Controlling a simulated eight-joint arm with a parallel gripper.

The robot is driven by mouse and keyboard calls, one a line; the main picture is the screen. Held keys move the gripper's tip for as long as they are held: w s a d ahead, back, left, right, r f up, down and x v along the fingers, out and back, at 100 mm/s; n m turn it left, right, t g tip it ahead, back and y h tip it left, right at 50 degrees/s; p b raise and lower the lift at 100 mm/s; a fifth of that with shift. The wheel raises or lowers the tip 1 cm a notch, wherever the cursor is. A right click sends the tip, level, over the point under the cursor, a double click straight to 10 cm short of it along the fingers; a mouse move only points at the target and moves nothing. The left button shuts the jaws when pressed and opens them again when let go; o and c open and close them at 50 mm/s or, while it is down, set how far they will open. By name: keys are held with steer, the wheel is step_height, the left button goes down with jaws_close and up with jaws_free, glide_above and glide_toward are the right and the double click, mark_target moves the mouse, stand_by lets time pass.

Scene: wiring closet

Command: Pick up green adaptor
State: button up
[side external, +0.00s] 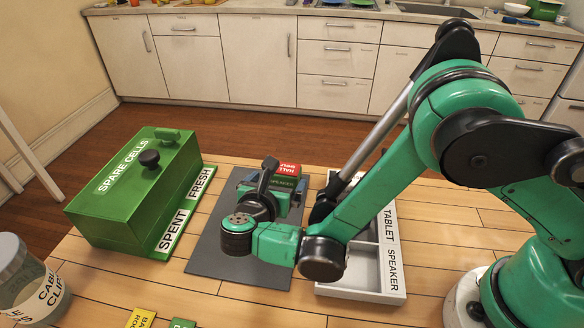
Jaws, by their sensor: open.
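My gripper (265,192) is over the dark grey mat (210,248), close to a teal-green device (281,204) at the mat's far end. The jaws are open, but the fingertips are mostly hidden, and I cannot tell whether they touch the device. A green label reading SPEAKER (283,182) and a red label (288,169) show by the device. No piece is clearly readable as the green adaptor. A small green labelled piece (183,323) is cut off by the bottom edge, beside a yellow labelled piece (141,318).
A green SPARE CELLS box (120,210) stands left of the mat, with SPENT and FRESH labels on its green base. A white tray (375,294), with TABLET and SPEAKER labels, lies right of the mat, partly behind my arm. A CABLE CLIPS jar (28,285) stands front left.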

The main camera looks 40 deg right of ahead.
mark_target(282, 179)
steer(key=shift+w+d+f, duration=0.1)
steer(key=shift+d+f, duration=0.05)
steer(key=shift+f, duration=0.25)
steer(key=shift+x, duration=2.65)
steer(key=c, duration=1.2)
steer(key=shift+o, duration=0.2)
steer(key=shift+r, duration=0.1)
step_height(282, 179, up, 19)
steer(key=s+d+r+n+t+y, duration=0.2)
steer(key=d+r+n+t+y, duration=0.2)
steer(key=d+r+n+y, duration=0.2)
steer(key=shift+d+r, duration=0.8)
steer(key=shift+r, duration=0.15)
